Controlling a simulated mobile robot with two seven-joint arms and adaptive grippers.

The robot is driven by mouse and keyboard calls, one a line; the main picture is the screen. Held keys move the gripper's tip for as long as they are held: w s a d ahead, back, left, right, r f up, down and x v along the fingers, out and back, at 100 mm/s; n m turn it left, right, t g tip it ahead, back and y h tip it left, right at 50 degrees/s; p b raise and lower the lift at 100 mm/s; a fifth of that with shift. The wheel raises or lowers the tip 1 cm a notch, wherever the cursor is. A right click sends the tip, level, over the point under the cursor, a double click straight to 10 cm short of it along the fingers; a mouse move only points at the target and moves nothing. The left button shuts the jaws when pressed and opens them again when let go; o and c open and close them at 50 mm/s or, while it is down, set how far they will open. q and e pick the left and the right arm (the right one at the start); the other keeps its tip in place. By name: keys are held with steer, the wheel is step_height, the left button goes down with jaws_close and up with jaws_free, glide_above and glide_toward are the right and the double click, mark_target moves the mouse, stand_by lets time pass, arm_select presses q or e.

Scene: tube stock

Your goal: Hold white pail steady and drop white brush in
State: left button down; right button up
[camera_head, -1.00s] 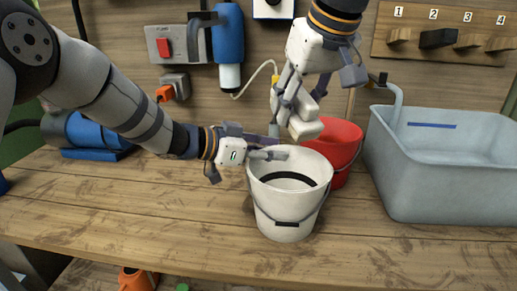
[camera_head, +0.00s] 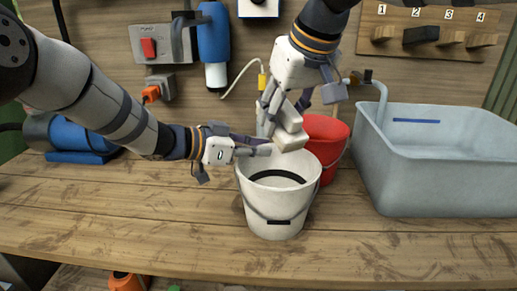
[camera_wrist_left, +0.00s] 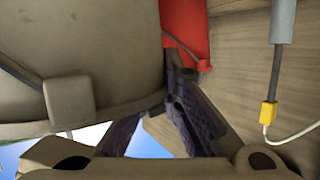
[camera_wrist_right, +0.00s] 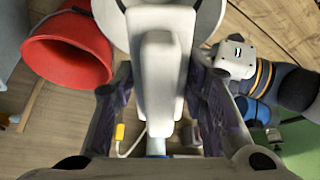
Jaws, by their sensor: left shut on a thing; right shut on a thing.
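The white pail (camera_head: 281,208) stands upright on the workbench with a dark band inside. My left gripper (camera_head: 264,151) is shut on its rim at the back left. In the left wrist view the pail wall (camera_wrist_left: 85,65) fills the left side, at the fingers. My right gripper (camera_head: 284,108) is shut on the white brush (camera_head: 290,138) and holds it just above the pail's back rim, tilted. In the right wrist view the brush (camera_wrist_right: 158,85) lies between the fingers, with part of the pail (camera_wrist_right: 207,14) beyond it. The pail's bottom inside is hidden.
A red pail (camera_head: 325,137) stands right behind the white one. A grey sink basin (camera_head: 440,175) is at the right. A blue device (camera_head: 84,140) lies at the left back. Pegs and tools hang on the back wall. The front of the bench is clear.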

mark_target(299, 120)
step_height(299, 120, down, 8)
steer(key=shift+f, duration=0.15)
steer(key=o, duration=1.1)
steer(key=v, duration=1.2)
steer(key=shift+s, duration=0.1)
arm_select(q)
steer(key=c, duration=1.7)
jaws_free()
